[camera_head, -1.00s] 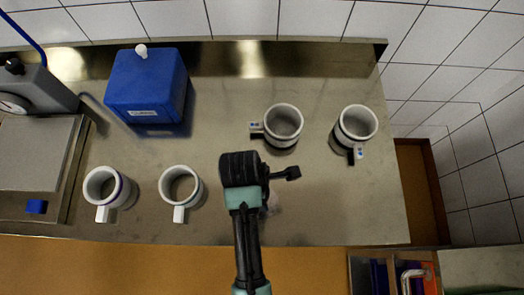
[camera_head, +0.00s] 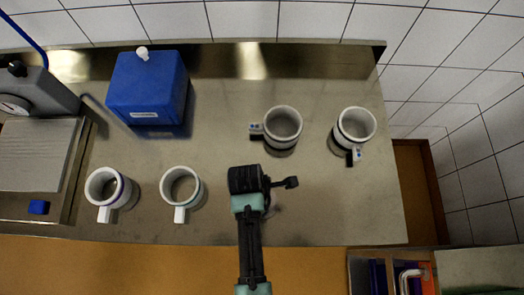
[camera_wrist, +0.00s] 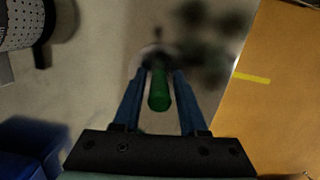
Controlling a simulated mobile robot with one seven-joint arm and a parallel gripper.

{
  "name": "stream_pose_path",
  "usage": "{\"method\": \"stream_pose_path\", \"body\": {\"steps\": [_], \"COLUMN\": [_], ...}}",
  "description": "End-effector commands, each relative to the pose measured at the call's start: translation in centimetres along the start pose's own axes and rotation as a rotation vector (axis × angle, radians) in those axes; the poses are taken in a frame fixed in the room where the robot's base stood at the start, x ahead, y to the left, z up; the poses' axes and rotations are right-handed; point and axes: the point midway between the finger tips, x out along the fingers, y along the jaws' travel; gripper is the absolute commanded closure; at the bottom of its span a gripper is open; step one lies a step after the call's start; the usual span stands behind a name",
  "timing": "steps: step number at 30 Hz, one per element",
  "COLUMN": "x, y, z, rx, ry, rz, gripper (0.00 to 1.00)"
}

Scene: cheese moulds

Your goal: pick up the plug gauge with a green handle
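The plug gauge's green handle (camera_wrist: 159,95) shows in the wrist view, its near end pointing up at the camera. A pale round part lies behind it and is blurred. My gripper (camera_wrist: 160,72) has its two blue fingers on either side of the handle, with a narrow gap visible at each side, so it looks open around it. In the head view my gripper (camera_head: 270,205) is over the front middle of the steel counter, and my wrist hides the gauge there.
Two white moulds (camera_head: 283,124) (camera_head: 356,125) stand behind and to the right on the counter (camera_head: 330,215). Two more (camera_head: 108,187) (camera_head: 181,187) stand at the left. A blue box (camera_head: 147,85) is at the back left, beside a grey machine (camera_head: 40,90). The counter's front right is clear.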

Motion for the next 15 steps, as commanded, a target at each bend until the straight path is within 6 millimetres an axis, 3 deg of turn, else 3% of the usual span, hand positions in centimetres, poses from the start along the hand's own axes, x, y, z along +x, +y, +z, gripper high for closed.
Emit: {"method": "stream_pose_path", "body": {"steps": [1,6,15], "x": [-0.02,-0.03,-0.04], "y": [0.01,0.01,0.00], "z": [0.00,0.00,0.00], "rx": [0.000,0.000,0.000], "ry": [0.000,0.000,0.000], "rz": [0.000,0.000,0.000], "gripper": [0.69,1.00,1.00]}}
